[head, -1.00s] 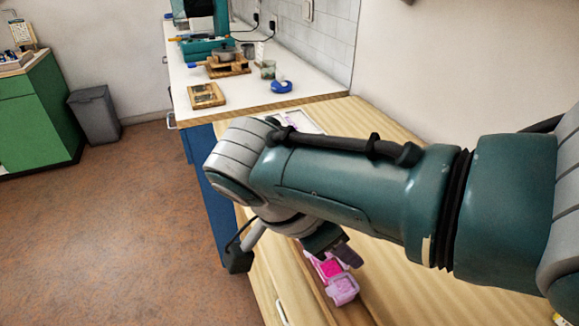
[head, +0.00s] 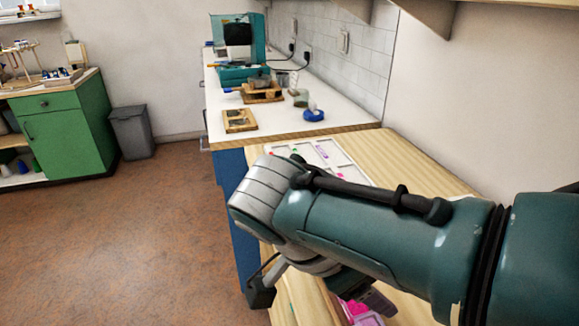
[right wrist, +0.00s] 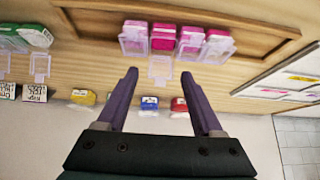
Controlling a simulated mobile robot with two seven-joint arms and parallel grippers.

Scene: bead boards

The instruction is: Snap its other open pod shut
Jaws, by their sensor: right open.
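A row of small clear-and-pink pods stands along a wooden tray (right wrist: 90,27) in the right wrist view. They include a far-left pod (right wrist: 135,36), one beside it (right wrist: 163,37), a third (right wrist: 191,37) and a far-right pod (right wrist: 219,42). A clear flap (right wrist: 160,68) hangs out lower than the others, below the second pod, and looks like an open lid. My right gripper (right wrist: 159,75) is open and empty, its two purple fingers either side of this flap; contact cannot be told. In the head view, pink pods (head: 362,316) show partly below my right gripper (head: 376,301). My left gripper is out of view.
Green pods (right wrist: 30,36) lie to the left in the wrist view, with more clear flaps. Yellow, blue and red items (right wrist: 149,103) sit below the wooden edge. A white compartment board (head: 340,158) lies on the wooden table (head: 400,160) behind my arm.

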